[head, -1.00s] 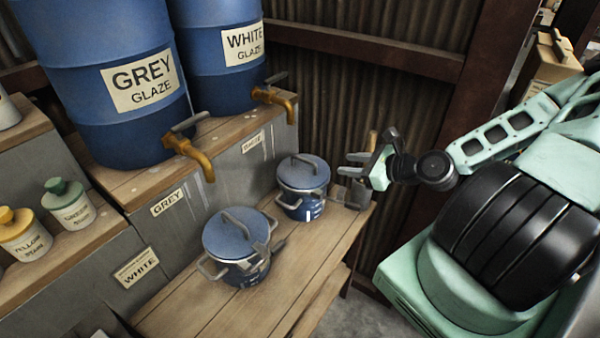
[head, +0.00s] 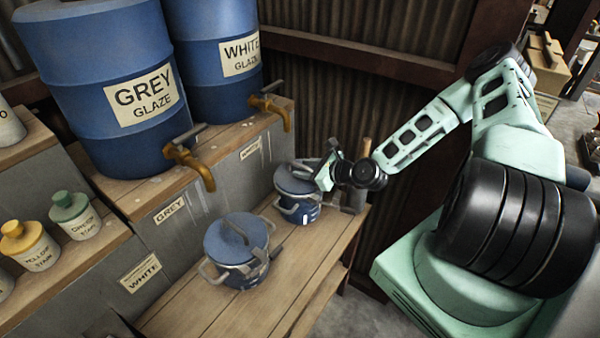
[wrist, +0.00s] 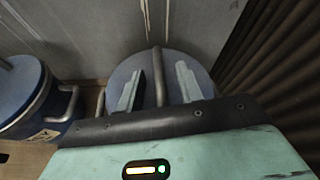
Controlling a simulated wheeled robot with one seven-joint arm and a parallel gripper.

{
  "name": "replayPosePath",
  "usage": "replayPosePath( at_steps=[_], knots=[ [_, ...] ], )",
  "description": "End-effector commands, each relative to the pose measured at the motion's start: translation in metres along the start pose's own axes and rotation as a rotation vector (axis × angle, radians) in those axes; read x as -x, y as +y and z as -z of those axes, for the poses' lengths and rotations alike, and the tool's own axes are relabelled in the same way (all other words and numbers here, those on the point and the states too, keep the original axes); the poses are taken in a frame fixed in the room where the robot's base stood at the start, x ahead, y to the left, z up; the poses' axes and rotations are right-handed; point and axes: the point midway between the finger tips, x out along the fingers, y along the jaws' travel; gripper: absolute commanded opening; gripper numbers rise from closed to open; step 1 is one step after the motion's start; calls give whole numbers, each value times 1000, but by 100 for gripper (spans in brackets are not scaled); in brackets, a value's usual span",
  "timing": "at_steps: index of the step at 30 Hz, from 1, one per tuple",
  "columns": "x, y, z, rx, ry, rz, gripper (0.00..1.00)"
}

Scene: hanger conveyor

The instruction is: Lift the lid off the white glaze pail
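A blue pail (head: 303,212) stands at the bench's far end, below the white glaze drum's tap; its own lettering is too small to read. Its round blue lid (head: 291,180) is on, and the bar handle (wrist: 158,75) shows in the wrist view. My gripper (head: 314,174) is over this lid. In the wrist view my gripper (wrist: 157,88) is open, one finger on each side of the bar handle, with gaps between. A second lidded blue pail (head: 238,273) stands nearer on the bench, with a clamp-like latch at its rim.
Blue drums of grey glaze (head: 103,95) and white glaze (head: 213,60) stand on the upper shelf, with brass taps jutting out. A corrugated wall (head: 350,95) rises close behind my gripper. Stain jars (head: 74,215) sit at left. The bench front (head: 250,312) has bare room.

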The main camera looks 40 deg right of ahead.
Motion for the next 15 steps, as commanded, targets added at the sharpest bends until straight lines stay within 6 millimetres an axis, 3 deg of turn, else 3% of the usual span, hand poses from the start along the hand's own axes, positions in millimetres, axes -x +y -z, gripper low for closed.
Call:
replayPosePath(
  at_steps=[5, 13, 15],
  knots=[
    [-19, 0, -1, 0, 1, -1, 36],
    [-22, 0, 0, 0, 1, 0, 36],
    [-22, 0, 0, 0, 1, 0, 17]
  ],
)
